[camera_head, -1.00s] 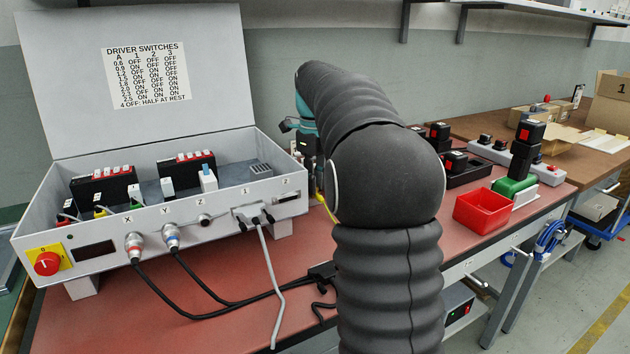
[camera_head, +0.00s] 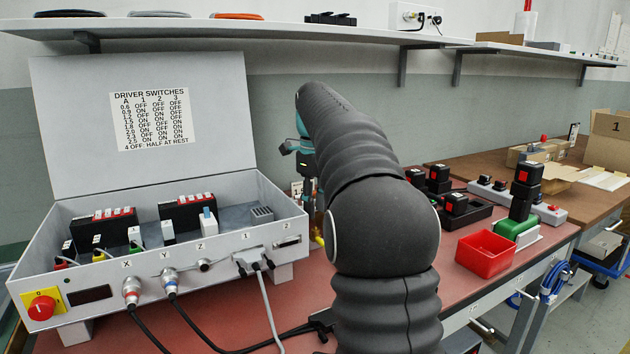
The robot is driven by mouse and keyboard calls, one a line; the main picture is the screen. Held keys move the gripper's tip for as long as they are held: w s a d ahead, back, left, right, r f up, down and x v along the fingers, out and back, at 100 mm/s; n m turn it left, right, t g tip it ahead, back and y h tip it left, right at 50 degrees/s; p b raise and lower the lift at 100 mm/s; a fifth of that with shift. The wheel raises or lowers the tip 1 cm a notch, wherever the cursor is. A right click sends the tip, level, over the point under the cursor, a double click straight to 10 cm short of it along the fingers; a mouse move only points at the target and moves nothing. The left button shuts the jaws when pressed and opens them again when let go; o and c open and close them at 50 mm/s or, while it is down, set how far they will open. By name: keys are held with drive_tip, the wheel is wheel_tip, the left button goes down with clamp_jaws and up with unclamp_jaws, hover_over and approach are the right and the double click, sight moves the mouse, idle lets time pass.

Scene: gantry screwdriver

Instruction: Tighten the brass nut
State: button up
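I cannot make out the brass nut; the area behind my arm is hidden. My arm in its black ribbed cover stands in the middle of the camera_head view and bends away from me toward the back of the bench. Only a small part of my gripper (camera_head: 308,165) shows past the arm's left edge, below a teal wrist part, just right of the open control box (camera_head: 215,247). Its fingertips and anything between them are hidden. Small brass-coloured and yellow parts (camera_head: 318,240) show below it, too small to identify.
The box has a raised lid (camera_head: 70,150), a red knob (camera_head: 41,307) and cables plugged in front. Right of my arm are a red bin (camera_head: 486,256), a green-topped block (camera_head: 514,229) and black switch boxes (camera_head: 453,207). A shelf (camera_head: 270,31) runs above the red bench (camera_head: 385,290).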

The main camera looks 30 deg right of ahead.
sight(315, 229)
wheel_tip(315, 229, up, 7)
idle(0.4)
idle(0.4)
